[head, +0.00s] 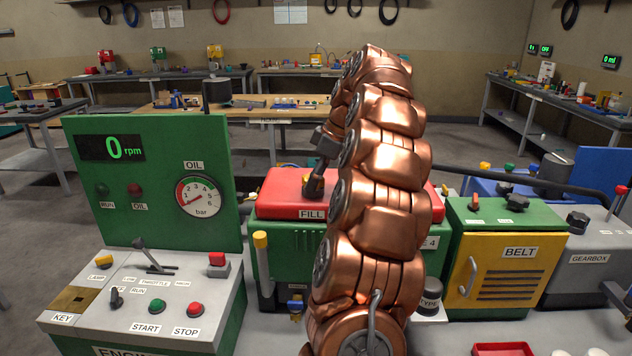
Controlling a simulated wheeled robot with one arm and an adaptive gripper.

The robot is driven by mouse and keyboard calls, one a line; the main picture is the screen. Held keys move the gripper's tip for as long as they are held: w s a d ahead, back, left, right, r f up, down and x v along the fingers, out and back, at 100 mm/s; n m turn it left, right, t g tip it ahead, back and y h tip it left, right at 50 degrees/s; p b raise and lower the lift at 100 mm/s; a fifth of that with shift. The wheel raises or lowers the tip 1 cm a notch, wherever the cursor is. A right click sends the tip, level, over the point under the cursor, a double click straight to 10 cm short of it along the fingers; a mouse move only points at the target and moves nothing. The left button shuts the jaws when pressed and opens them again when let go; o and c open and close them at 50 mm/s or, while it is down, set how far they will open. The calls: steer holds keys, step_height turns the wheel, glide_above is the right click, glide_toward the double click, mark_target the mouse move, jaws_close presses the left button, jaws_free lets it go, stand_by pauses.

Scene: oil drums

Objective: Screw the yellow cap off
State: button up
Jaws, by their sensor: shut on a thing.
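My dark gripper (315,187) points down at the red top cover (280,186) of the green engine, just above the white FILL label (312,214). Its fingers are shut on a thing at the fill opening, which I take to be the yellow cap. The cap is almost wholly hidden by the fingers, so I cannot tell whether it is still seated or turned. My copper arm stands in front and covers the middle of the engine.
A yellow-topped post (261,240) stands at the engine's left front. A green panel (150,190) with an oil gauge and a control console (190,290) stand left. A green and yellow BELT box (510,255) and a grey gearbox (590,245) stand right. A red tray (503,349) lies in front.

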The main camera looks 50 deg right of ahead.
steer(key=shift+w+f+n+g+y, duration=0.1)
steer(key=shift+n+g+y, duration=0.25)
steer(key=shift+n, duration=0.95)
steer(key=shift+d+r+n+y+p, duration=0.1)
steer(key=shift+r+n+y+p, duration=0.2)
steer(key=shift+n+p, duration=0.6)
steer(key=n+g+p, duration=0.1)
steer(key=n+p, duration=0.1)
steer(key=p, duration=0.2)
steer(key=n+y+p, duration=0.1)
steer(key=p, duration=0.2)
steer(key=shift+w+n+g+p, duration=0.1)
steer(key=shift+n+g+p, duration=0.25)
steer(key=shift+n+p, duration=0.05)
steer(key=shift+f+n, duration=0.25)
steer(key=shift+n, duration=0.15)
steer(key=o, duration=1.2)
steer(key=shift+d, duration=0.1)
